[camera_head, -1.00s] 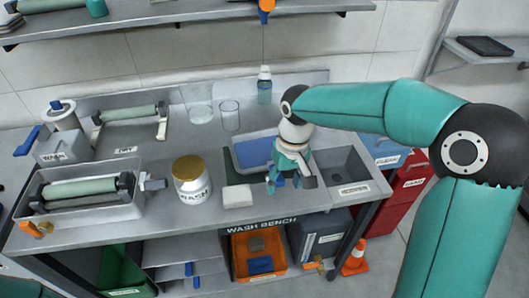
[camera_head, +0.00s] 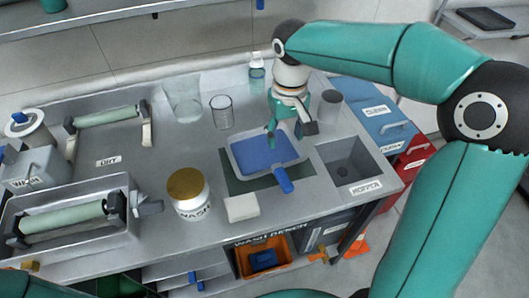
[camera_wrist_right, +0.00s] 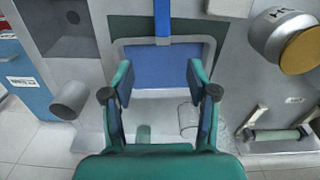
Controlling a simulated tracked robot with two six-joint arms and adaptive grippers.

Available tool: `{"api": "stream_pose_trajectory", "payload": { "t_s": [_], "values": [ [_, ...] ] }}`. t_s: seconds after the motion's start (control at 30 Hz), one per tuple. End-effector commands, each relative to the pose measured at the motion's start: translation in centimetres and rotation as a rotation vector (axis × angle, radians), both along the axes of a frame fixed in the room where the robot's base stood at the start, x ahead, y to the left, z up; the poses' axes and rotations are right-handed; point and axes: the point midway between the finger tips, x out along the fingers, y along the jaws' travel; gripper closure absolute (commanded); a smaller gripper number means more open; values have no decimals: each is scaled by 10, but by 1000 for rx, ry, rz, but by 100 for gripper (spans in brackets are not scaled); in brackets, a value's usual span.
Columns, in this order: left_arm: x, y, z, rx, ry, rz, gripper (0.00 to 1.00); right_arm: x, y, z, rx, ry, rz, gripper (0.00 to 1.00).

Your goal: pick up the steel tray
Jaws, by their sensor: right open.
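The shallow tray (camera_head: 237,167) has a pale grey metal rim, a blue inside and a blue handle (camera_head: 283,180) toward the bench front. It lies on a dark green mat (camera_head: 240,186). My right gripper (camera_head: 284,137) is open and empty, pointing down over the tray's far right part. In the right wrist view, my right gripper (camera_wrist_right: 159,82) has its fingers apart on either side of the tray's far part, with the tray's blue inside (camera_wrist_right: 160,68) between them. I cannot tell whether the fingertips touch the tray. My left gripper is out of view.
Clear beakers (camera_head: 222,112) and a bottle (camera_head: 257,75) stand behind.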

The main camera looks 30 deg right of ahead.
Motion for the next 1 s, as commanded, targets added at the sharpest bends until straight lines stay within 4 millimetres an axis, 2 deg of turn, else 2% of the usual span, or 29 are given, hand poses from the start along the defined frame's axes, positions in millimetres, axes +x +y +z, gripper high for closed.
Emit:
{"api": "stream_pose_trajectory", "payload": {
  "t_s": [0.2, 0.4, 0.7, 1.0],
  "values": [
    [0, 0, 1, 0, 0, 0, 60, 1, 3, -49, 0, 10, 8, 42],
    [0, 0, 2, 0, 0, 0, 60, 3, 4, -84, 1, 6, 10, 42],
    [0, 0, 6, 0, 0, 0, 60, 4, 5, -103, 1, 5, 11, 42],
    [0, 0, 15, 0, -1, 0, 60, 5, 6, -143, 2, 5, 13, 42]
  ]
}}
